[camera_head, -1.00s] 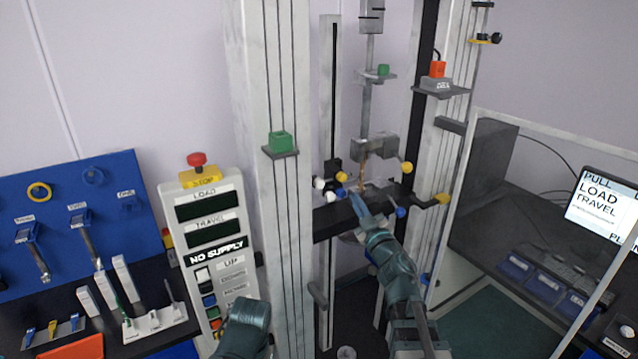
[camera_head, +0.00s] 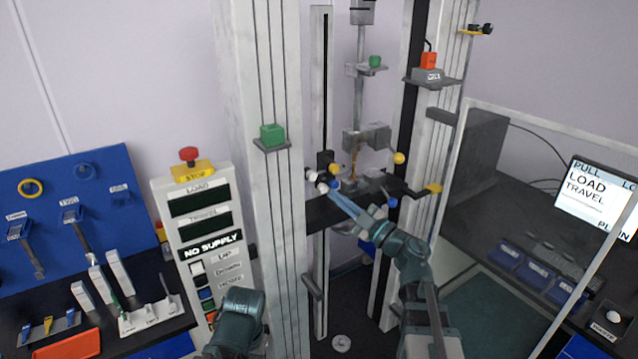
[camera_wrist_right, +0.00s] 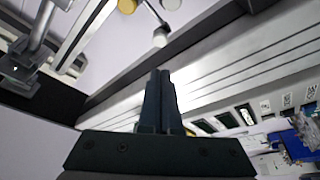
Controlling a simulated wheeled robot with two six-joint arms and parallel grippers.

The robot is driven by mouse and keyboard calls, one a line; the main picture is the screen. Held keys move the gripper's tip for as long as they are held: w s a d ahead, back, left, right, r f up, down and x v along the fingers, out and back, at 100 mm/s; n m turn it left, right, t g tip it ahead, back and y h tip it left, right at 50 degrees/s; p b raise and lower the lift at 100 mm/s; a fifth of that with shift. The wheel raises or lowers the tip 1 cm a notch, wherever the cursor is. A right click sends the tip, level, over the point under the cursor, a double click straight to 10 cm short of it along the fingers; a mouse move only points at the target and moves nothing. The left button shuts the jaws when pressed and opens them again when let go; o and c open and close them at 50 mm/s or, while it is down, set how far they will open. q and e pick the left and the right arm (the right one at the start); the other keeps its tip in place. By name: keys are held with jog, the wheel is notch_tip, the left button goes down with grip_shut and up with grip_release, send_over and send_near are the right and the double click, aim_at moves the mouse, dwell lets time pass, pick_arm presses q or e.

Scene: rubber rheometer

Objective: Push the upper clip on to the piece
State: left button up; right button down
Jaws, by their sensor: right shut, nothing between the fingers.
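The upper clip (camera_head: 366,139) is a grey block hanging on a vertical rod between the frame columns, with a yellow knob (camera_head: 398,158) at its right. The piece (camera_head: 353,161), a thin orange-brown strip, hangs below the clip down to the dark crossbar. Whether the clip grips it is too small to tell. My right gripper (camera_head: 333,193) is shut and empty, its tips by the white and blue knobs left of the strip's lower end. In the right wrist view the shut fingers (camera_wrist_right: 160,85) point towards a white knob (camera_wrist_right: 161,37). My left gripper's fingers are not visible.
The dark crossbar (camera_head: 320,212) spans the columns below the clip. A control panel (camera_head: 201,222) and the left column (camera_head: 262,200) stand left of my right gripper. A clear guard panel (camera_head: 500,190) stands to the right. A tool board (camera_head: 65,215) is far left.

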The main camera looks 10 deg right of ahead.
aim_at(311, 177)
jog(key=p+x, duration=0.2)
jog(key=x, duration=0.7)
jog(key=shift+w+a+r, duration=0.1)
jog(key=shift+w+a, duration=0.05)
jog(key=shift+w, duration=0.15)
jog(key=d, duration=0.2)
jog(key=w+d, duration=0.1)
jog(key=d, duration=0.1)
jog(key=shift+w, duration=0.25)
jog(key=shift+s, duration=0.15)
